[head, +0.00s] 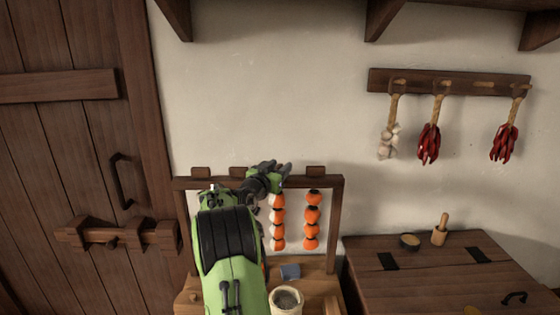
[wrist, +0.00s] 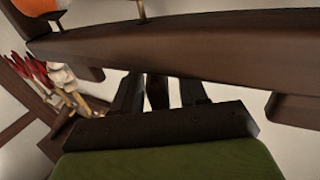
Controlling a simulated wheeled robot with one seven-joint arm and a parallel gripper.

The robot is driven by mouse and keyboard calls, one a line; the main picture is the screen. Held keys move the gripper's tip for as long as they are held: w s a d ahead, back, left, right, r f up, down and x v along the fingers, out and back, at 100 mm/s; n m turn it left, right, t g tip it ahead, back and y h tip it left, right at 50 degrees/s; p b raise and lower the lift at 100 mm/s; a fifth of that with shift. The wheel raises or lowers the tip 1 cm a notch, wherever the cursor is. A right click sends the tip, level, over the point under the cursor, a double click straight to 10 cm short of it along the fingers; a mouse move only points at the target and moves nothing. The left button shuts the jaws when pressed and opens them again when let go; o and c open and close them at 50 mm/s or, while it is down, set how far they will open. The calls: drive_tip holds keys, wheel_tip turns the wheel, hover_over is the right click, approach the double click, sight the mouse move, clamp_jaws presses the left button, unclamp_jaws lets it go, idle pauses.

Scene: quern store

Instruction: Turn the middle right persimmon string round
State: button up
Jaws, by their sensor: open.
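The middle right persimmon string (head: 278,222) hangs from a dark wooden rack (head: 336,215). Its fruits are orange, with pale patches on their left side. My gripper (head: 284,170) is at the rack's top rail, just above this string, and hides its top. In the wrist view the open fingers (wrist: 160,92) stand either side of a dark wooden tab (wrist: 157,92) by the rail (wrist: 200,50). I cannot tell whether they touch it. An orange persimmon (wrist: 38,5) shows at the top left there.
Another persimmon string (head: 312,220) hangs close on the right, under its own tab (head: 316,172). My arm hides the rack's left part. Chillies (head: 429,143) and garlic (head: 388,141) hang at right above a chest (head: 440,270).

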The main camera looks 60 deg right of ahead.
drive_tip(key=shift+d, duration=0.65)
drive_tip(key=shift+a, duration=0.1)
clamp_jaws()
